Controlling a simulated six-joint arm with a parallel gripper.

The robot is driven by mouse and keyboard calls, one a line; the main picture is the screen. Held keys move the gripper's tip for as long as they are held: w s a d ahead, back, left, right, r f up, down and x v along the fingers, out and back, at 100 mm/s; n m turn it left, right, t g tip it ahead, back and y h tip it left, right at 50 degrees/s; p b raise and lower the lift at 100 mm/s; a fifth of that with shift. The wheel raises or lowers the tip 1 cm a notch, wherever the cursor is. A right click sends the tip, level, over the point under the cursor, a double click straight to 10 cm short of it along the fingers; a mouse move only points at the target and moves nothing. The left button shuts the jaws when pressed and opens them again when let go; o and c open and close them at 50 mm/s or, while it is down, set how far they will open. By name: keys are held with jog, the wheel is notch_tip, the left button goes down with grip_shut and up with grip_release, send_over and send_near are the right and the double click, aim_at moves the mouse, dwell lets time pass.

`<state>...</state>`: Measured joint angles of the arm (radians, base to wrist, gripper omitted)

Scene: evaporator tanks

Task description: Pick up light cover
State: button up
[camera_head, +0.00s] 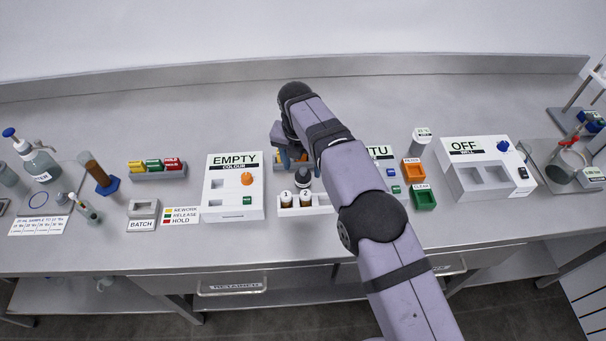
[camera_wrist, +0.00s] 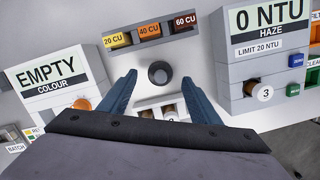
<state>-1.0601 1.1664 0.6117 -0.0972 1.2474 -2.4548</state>
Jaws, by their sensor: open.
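A small black knob-like piece with a round top (camera_wrist: 159,73), which looks like the light cover, stands on the grey bench in the wrist view. In the head view a dark rounded piece (camera_head: 303,179), probably the same one, shows just behind the white vial rack (camera_head: 288,211). My gripper (camera_wrist: 159,84) is open and empty, with one blue finger on each side of the black piece in the picture. I cannot tell how far above it the fingertips are. In the head view my gripper (camera_head: 290,158) is partly hidden by my arm.
The EMPTY colour box (camera_head: 220,191) stands left and the 0 NTU haze box (camera_wrist: 258,61) right. The vial rack is close in front. A row of 20, 40 and 60 CU blocks (camera_wrist: 150,31) lies behind. The back of the bench is clear.

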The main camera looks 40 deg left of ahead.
aim_at(303, 170)
jog(key=shift+w+a+f+p, duration=0.1)
jog(key=shift+w+f+p, duration=0.1)
jog(key=shift+f+p, duration=0.8)
jog(key=shift+w+f+p, duration=0.15)
jog(key=shift+f+p, duration=0.2)
jog(key=shift+f, duration=1.25)
jog(key=c, duration=1.1)
